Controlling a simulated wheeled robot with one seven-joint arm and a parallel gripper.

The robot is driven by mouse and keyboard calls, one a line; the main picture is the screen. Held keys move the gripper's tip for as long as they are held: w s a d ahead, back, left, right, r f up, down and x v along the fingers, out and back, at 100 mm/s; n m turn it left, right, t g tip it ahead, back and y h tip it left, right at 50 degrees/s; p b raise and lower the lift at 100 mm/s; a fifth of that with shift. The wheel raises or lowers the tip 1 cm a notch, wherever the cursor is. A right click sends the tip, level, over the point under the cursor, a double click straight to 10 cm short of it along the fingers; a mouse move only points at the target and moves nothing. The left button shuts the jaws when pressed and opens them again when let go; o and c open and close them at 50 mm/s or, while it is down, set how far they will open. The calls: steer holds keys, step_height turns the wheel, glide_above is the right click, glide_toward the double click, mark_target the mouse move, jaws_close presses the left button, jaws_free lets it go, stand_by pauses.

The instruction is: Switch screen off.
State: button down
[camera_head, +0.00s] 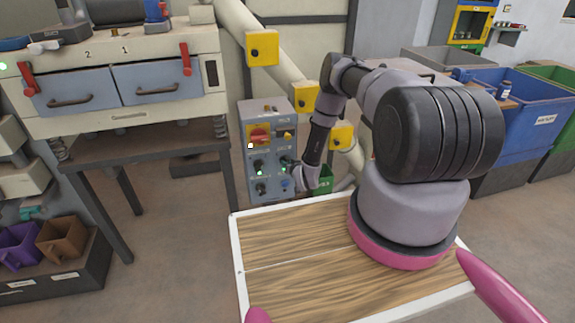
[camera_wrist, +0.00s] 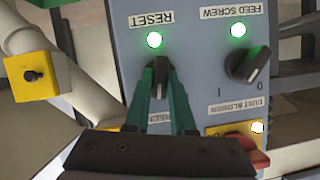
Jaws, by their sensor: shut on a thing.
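The grey control panel (camera_head: 265,150) stands on the floor beyond the wooden-topped table. In the wrist view the panel (camera_wrist: 195,70) is upside down. My gripper (camera_wrist: 158,78) is shut on a black rotary knob (camera_wrist: 157,64); the green fingers cover its sides. The label by this knob (camera_wrist: 160,118) is partly hidden and appears to end in "REEN". A green light (camera_wrist: 154,40) beside the knob is lit. The knob's exact setting is hard to tell behind the fingers. In the head view my gripper (camera_head: 290,166) reaches the panel's right side.
Another black knob (camera_wrist: 248,65), by the "DUST BLOWER" label, has a lit green light (camera_wrist: 238,30). A red switch (camera_wrist: 252,150) on yellow is close to my gripper. Yellow button boxes (camera_head: 262,48) sit along the pipe. The wooden-topped table (camera_head: 290,245) is in front.

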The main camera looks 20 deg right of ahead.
steer(key=n+h, duration=0.1)
steer(key=n, duration=0.1)
steer(key=n+h, duration=0.4)
steer(key=n, duration=0.1)
steer(key=shift+a+t, duration=0.3)
stand_by(0.6)
steer(key=c, duration=0.8)
jaws_free()
steer(key=shift+o, duration=0.2)
steer(key=v, duration=1)
steer(key=shift+s+a, duration=0.15)
steer(key=shift+s, duration=0.15)
steer(key=shift+r, duration=0.1)
